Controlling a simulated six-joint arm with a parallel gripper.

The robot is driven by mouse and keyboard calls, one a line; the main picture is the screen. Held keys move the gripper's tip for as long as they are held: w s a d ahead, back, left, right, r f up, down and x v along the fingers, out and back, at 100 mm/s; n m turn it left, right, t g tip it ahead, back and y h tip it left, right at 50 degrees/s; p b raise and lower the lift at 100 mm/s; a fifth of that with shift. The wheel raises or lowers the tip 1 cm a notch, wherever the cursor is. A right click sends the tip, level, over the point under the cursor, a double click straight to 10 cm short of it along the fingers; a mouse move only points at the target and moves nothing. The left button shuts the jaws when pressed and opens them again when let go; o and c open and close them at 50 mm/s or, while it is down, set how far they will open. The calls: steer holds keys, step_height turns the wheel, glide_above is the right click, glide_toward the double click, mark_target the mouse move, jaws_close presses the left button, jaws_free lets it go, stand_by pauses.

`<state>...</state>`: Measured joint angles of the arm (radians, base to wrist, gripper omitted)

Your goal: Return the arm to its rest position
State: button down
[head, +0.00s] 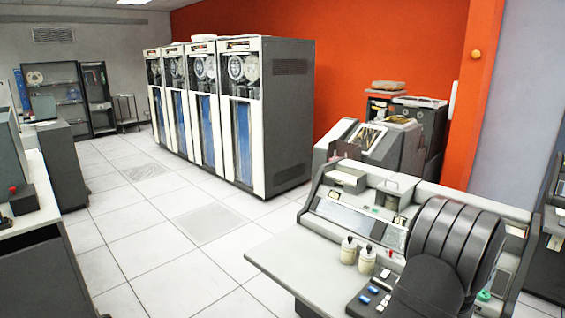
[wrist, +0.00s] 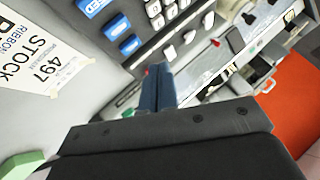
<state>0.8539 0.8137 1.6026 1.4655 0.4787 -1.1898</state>
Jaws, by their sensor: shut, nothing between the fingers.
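My gripper (wrist: 158,88) shows in the wrist view as two dark blue-grey fingers pressed together, with nothing between them. It is over the keypunch desk, near a panel of blue and white keys (wrist: 130,32). In the head view a large dark ribbed form stands over the right side of the keypunch machine (head: 350,215) and hides part of it. My fingertips cannot be made out in the head view.
Two cream bottles (head: 348,250) stand on the desk (head: 290,262) beside blue and white keys (head: 370,292). A paper label (wrist: 50,60) lies at upper left in the wrist view. Tape cabinets (head: 235,120) stand behind. The tiled floor between is clear.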

step_height(320, 180, down, 2)
steer(key=shift+f, duration=0.1)
step_height(320, 180, up, 6)
steer(key=a+r+n+g+y, duration=0.2)
steer(key=a+r+n+g, duration=0.15)
steer(key=a+n, duration=0.7)
step_height(320, 180, up, 6)
steer(key=s+n+g+h, duration=0.2)
steer(key=n+g+h, duration=0.25)
steer(key=n, duration=0.45)
steer(key=d+x, duration=0.1)
steer(key=x, duration=0.5)
steer(key=shift+w+d, duration=0.2)
steer(key=shift+w, duration=0.1)
stand_by(0.3)
